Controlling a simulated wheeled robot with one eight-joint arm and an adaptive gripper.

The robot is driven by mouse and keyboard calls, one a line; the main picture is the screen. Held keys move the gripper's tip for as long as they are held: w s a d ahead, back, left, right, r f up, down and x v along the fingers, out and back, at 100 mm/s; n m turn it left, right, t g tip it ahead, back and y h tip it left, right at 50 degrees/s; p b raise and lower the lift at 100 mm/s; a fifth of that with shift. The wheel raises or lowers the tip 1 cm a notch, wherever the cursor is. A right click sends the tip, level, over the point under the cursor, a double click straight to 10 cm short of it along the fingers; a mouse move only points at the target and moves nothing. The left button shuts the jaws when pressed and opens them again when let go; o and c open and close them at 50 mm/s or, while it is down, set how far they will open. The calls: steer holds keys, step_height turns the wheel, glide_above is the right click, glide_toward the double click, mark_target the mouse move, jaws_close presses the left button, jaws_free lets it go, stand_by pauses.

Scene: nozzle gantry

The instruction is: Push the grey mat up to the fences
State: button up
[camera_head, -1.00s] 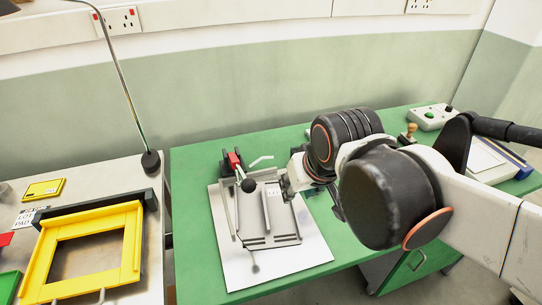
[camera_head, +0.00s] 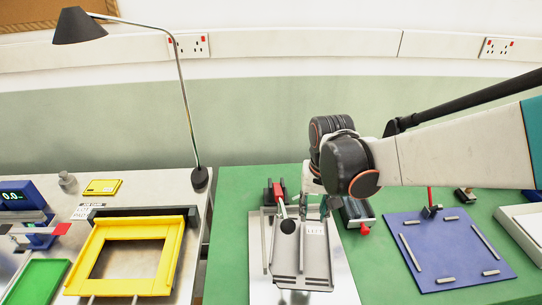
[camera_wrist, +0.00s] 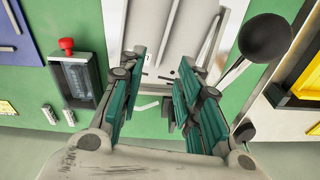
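The grey mat appears to be the flat grey plate (camera_head: 303,255) with a small white label, lying on a pale base plate (camera_head: 343,285) on the green table. Thin raised rails that may be the fences run along its sides; I cannot tell the gap to them. My gripper (camera_head: 325,205) is over the far right end of this plate. In the wrist view my gripper (camera_wrist: 160,62) is open, its teal fingers apart with nothing gripped. The pale plate (camera_wrist: 165,35) shows beyond and between the fingers. Contact cannot be told.
A lever with a black ball (camera_head: 288,227) stands at the plate's left. A dark box with a red knob (camera_head: 357,213) is close on the right. A blue board (camera_head: 445,250) lies farther right. A yellow frame (camera_head: 75,264) is on the left bench.

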mark_target(302, 244)
steer(key=shift+g, duration=0.6)
steer(key=w+f, duration=0.1)
steer(key=f, duration=0.1)
steer(key=w+a+f+p, duration=0.1)
steer(key=shift+w+a+f, duration=0.15)
steer(key=shift+a+f, duration=0.05)
steer(key=shift+f, duration=0.15)
step_height(302, 244, down, 14)
steer(key=b, duration=0.4)
steer(key=shift+r, duration=0.1)
steer(key=shift+c, duration=0.6)
jaws_close()
